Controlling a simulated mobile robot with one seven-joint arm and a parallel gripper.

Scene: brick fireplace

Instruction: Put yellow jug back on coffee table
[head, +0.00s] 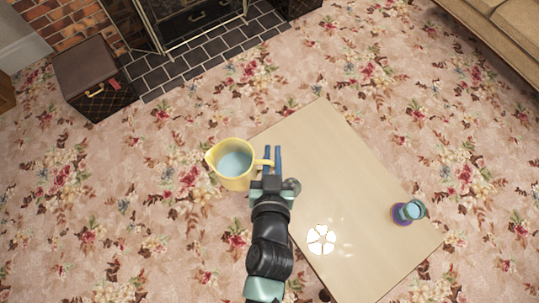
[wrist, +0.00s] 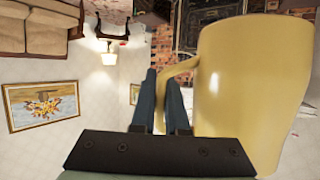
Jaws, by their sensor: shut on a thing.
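The yellow jug (head: 233,179) shows from above in the head view, with its light blue inside visible. It is upright, over or beside the left edge of the light wooden coffee table (head: 340,160); its height above the table or floor is hard to tell. My gripper (head: 272,158) is shut on the jug's handle, with its blue fingers on either side of it. In the wrist view the jug (wrist: 247,85) fills the right side, and its handle passes between the fingers of my gripper (wrist: 168,95).
A white flower-shaped piece (head: 321,239) lies on the table near its left edge. A purple and teal cup-like thing (head: 403,213) stands near the right edge. The table's middle is clear. A brown box (head: 95,78) stands on the floral carpet by the fireplace. A sofa (head: 508,30) is at top right.

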